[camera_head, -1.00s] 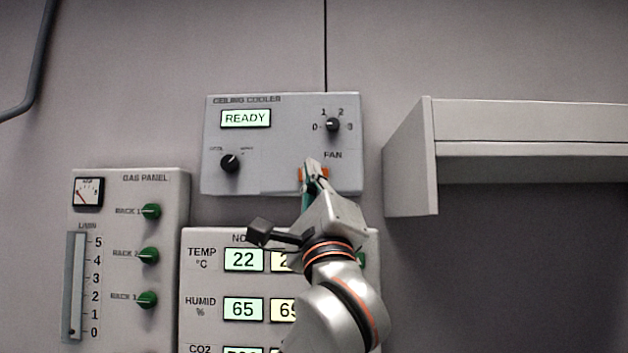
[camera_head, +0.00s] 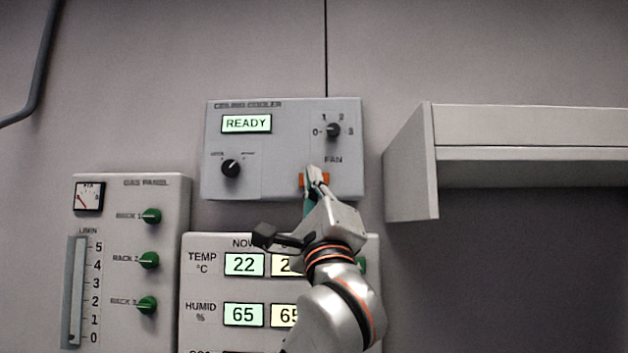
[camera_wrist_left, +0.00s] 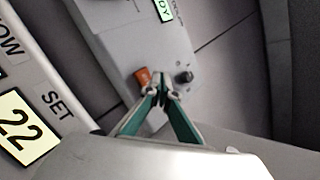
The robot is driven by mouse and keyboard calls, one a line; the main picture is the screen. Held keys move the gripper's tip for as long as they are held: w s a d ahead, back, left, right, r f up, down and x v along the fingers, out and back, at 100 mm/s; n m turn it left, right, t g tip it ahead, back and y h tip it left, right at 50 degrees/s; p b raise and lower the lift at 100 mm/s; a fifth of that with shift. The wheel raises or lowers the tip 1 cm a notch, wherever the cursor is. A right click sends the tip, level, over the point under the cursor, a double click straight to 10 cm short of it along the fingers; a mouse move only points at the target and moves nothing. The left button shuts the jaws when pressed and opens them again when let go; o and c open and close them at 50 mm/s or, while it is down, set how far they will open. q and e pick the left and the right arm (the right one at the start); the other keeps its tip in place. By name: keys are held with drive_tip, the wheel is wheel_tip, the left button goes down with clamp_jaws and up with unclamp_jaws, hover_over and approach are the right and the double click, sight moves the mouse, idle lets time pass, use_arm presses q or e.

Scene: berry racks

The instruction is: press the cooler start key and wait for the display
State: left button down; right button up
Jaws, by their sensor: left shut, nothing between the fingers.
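The ceiling cooler panel (camera_head: 285,187) is a grey box on the wall. Its lit display (camera_head: 246,124) reads READY. The orange key (camera_head: 325,180) sits low on the panel under the FAN label, partly hidden by my left gripper (camera_head: 314,172). In the left wrist view, the orange key (camera_wrist_left: 142,75) shows beside the fingertips of my left gripper (camera_wrist_left: 161,91). This gripper is shut and empty, its tips at or just in front of the key; I cannot tell whether they touch it. My right gripper is not in view.
A black knob (camera_head: 230,168) and the fan knob (camera_head: 333,130) are on the cooler panel. Below are the gas panel (camera_head: 112,235) with green knobs and a climate panel (camera_head: 200,290) with lit readouts, partly behind my arm. A grey shelf unit (camera_head: 410,180) juts out at right.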

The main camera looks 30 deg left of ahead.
use_arm(q)
drive_tip(key=shift+w+a, duration=0.1)
drive_tip(key=shift+w, duration=0.05)
idle(0.7)
drive_tip(key=shift+w+a, duration=0.15)
drive_tip(key=shift+w, duration=0.1)
drive_tip(key=shift+w+a, duration=0.25)
drive_tip(key=shift+w, duration=0.15)
idle(0.9)
idle(0.4)
drive_tip(key=shift+s+d, duration=0.5)
drive_tip(key=shift+s, duration=0.3)
drive_tip(key=s+d, duration=0.1)
drive_tip(key=s+p, duration=0.1)
drive_tip(key=s+d, duration=0.1)
drive_tip(key=s, duration=0.1)
drive_tip(key=shift+s+d+p, duration=0.1)
drive_tip(key=shift+d+p, duration=0.2)
idle(0.5)
